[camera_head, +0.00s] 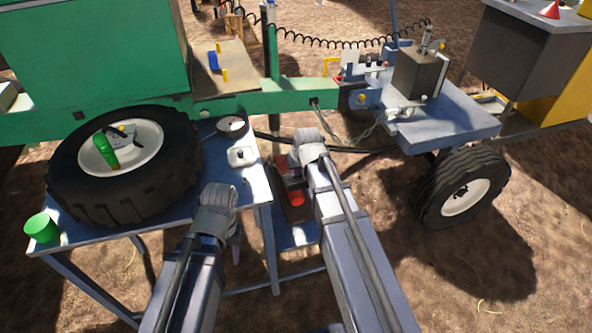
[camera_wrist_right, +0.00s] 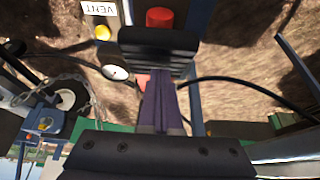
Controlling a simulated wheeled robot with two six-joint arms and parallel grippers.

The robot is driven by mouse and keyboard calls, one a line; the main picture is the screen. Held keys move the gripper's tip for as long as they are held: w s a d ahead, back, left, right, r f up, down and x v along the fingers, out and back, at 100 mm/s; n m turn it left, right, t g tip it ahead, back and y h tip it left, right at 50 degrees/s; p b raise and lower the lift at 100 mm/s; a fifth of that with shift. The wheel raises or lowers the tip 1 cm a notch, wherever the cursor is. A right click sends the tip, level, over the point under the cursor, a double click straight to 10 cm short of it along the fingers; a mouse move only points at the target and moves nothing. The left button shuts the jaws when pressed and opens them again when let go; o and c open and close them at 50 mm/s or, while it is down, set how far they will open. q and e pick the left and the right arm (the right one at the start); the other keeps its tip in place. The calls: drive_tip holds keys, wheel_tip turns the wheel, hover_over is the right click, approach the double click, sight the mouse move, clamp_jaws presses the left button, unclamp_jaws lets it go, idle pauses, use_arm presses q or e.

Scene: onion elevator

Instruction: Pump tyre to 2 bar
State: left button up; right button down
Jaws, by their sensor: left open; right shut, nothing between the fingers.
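A large black tyre (camera_head: 165,185) lies flat on the blue table at left. A green-handled tool (camera_head: 105,150) rests on its pale rim (camera_head: 140,155). A round dial gauge (camera_head: 232,126) sits behind a white switch box (camera_head: 242,156) on the table; the dial reading is too small to tell. A red button (camera_head: 297,198) is low beside my right arm and shows in the right wrist view (camera_wrist_right: 160,18), just beyond my right gripper (camera_wrist_right: 158,50). My right gripper (camera_head: 306,140) is shut and empty; contact with the button cannot be told. My left gripper (camera_head: 217,192) is open, before the table's right edge.
A yellow button (camera_wrist_right: 102,32) lies beside a VENT label (camera_wrist_right: 98,8). A green cup (camera_head: 42,228) stands at the table's front left corner. A green trailer (camera_head: 90,55) is behind, and a blue wheeled cart (camera_head: 445,118) is at right. Dark hoses cross near the right gripper.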

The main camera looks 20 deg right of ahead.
use_arm(q)
drive_tip(key=shift+f, duration=0.15)
use_arm(e)
drive_tip(key=shift+f, duration=0.15)
drive_tip(key=shift+t, duration=0.6)
drive_tip(key=s+f+b, duration=0.1)
drive_tip(key=f+b, duration=0.2)
drive_tip(key=s+f+b, duration=0.1)
drive_tip(key=f+b, duration=0.2)
drive_tip(key=s+f+b, duration=0.1)
drive_tip(key=f+b, duration=0.2)
drive_tip(key=b, duration=0.1)
use_arm(q)
wheel_tip(320, 180, down, 10)
drive_tip(key=shift+f+b, duration=0.2)
drive_tip(key=shift+b, duration=0.1)
use_arm(e)
drive_tip(key=shift+s, duration=0.25)
use_arm(q)
drive_tip(key=shift+s, duration=0.1)
use_arm(e)
drive_tip(key=shift+f, duration=0.1)
use_arm(q)
drive_tip(key=shift+r, duration=0.1)
